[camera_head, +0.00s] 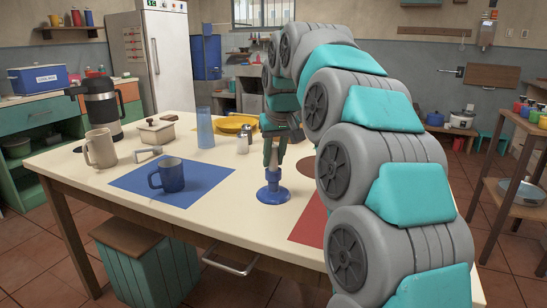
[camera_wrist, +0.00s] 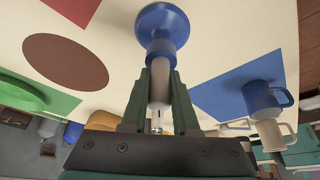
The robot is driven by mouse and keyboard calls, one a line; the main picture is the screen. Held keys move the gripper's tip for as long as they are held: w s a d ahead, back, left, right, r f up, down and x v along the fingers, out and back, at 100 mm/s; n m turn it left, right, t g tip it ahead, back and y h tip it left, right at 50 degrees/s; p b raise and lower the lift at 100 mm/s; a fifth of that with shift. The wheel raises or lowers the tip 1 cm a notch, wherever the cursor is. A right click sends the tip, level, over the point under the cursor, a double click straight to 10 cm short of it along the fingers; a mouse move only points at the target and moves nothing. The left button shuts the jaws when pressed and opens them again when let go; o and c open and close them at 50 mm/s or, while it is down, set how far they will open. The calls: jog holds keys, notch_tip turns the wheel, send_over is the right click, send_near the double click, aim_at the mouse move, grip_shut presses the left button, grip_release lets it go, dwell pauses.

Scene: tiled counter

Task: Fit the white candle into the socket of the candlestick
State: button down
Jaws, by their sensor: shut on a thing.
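The blue candlestick (camera_head: 272,194) stands upright on the table, with a round base and a socket on top. It also shows at the top of the wrist view (camera_wrist: 163,20). My gripper (camera_head: 274,160) is directly above it, pointing down. In the wrist view my gripper (camera_wrist: 160,82) is shut on the white candle (camera_wrist: 159,90), which lies between the two green fingers. The candle's far end meets the candlestick's socket in that view. The fingertips are close to the socket rim. I cannot tell how deep the candle's end sits.
A blue mug (camera_head: 172,175) stands on a blue mat (camera_head: 205,172) to the left. A red mat (camera_head: 308,222) lies to the right, near my arm. A salt shaker (camera_head: 242,144), a blue glass (camera_head: 205,127) and a yellow plate (camera_head: 233,125) stand behind.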

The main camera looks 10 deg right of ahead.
jog(key=shift+f, duration=0.2)
jog(key=shift+f, duration=0.1)
jog(key=c, duration=0.7)
grip_release()
jog(key=shift+f, duration=0.1)
